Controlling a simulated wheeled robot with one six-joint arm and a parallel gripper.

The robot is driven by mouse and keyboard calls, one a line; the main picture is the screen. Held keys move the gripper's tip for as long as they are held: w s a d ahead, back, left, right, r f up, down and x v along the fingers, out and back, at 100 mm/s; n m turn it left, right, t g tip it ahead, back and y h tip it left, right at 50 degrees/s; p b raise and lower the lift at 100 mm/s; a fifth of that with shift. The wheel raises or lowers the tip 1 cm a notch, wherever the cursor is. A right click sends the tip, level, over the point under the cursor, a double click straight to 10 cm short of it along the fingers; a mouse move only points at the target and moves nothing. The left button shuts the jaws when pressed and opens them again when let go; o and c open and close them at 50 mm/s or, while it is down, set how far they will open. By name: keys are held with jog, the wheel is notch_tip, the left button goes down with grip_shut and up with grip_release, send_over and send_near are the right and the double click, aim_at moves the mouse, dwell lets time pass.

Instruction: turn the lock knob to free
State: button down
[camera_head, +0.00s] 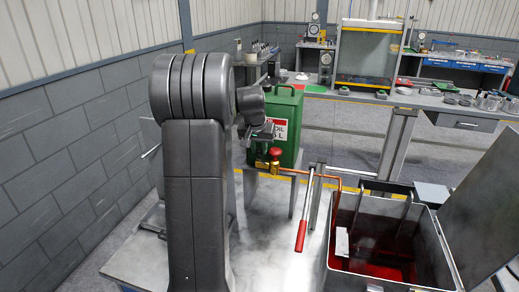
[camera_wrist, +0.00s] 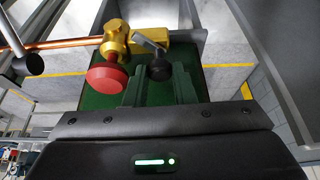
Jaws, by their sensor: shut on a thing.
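In the wrist view a small black knob (camera_wrist: 159,71) with a short grey lever (camera_wrist: 149,42) sits on a brass block (camera_wrist: 178,35). It appears to be the lock knob. My gripper (camera_wrist: 160,80) has its two fingers on either side of the black knob and is shut on it. A red round knob (camera_wrist: 107,77) on a brass valve (camera_wrist: 116,38) is just left of the fingers, apart from them. In the head view my gripper (camera_head: 260,133) is in front of the green oil can (camera_head: 287,118), above the red knob (camera_head: 275,153); the black knob is hidden there.
A copper pipe (camera_head: 315,176) runs right from the valve. A red-handled lever (camera_head: 301,235) stands in front of it. An open grey metal tank (camera_head: 440,262) with red liquid is at the right. A grey block wall (camera_head: 70,180) is at the left.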

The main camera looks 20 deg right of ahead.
jog(key=m+g+h+b, duration=0.1)
jog(key=m, duration=0.3)
jog(key=shift+w, duration=0.15)
jog(key=shift+a+m+g+h, duration=0.1)
jog(key=shift+m+g+h, duration=0.4)
jog(key=shift+m, duration=1.3)
jog(key=c, duration=1.2)
grip_release()
jog(key=shift+c, duration=0.2)
jog(key=b+v, duration=0.1)
jog(key=v, duration=1.3)
jog(key=shift+w, duration=0.3)
jog(key=x, duration=1.4)
jog(key=shift+s+p, duration=0.3)
jog(key=shift+p, duration=0.05)
